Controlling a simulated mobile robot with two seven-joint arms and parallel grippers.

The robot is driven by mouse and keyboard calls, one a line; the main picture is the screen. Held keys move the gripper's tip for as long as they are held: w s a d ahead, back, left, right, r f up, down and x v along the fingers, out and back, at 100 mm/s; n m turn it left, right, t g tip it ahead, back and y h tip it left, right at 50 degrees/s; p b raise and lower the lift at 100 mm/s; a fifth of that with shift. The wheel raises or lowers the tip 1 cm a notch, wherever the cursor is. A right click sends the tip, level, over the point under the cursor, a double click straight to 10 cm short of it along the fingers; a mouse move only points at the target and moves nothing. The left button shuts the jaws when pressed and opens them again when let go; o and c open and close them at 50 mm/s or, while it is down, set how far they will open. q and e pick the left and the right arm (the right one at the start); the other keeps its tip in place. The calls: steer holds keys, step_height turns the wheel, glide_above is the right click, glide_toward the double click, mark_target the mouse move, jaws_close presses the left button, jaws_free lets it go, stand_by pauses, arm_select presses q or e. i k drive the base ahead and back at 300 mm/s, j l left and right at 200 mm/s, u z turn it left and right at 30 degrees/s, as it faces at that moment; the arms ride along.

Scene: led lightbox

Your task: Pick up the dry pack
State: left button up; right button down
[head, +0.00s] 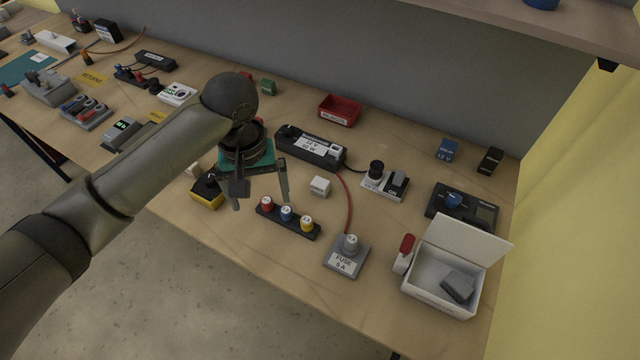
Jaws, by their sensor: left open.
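A small white block (319,187) with print too small to read stands on the bench, right of my left gripper. It may be the dry pack, but I cannot tell for certain. My left gripper (260,203) is open and empty, pointing down, with its fingers spread above the bench near the front edge. The white block is outside the fingers. An open white box (437,303) at the front right holds a grey block (457,287). My right gripper is not in view.
A fuse block (346,254), power supply (310,147) and red bin (339,110) stand nearby. A shelf (560,30) overhangs the back right.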

mark_target(320, 187)
steer(key=i+j+z, duration=0.2)
steer(key=z, duration=0.25)
steer(key=i+j+z, duration=0.25)
steer(key=z, duration=0.2)
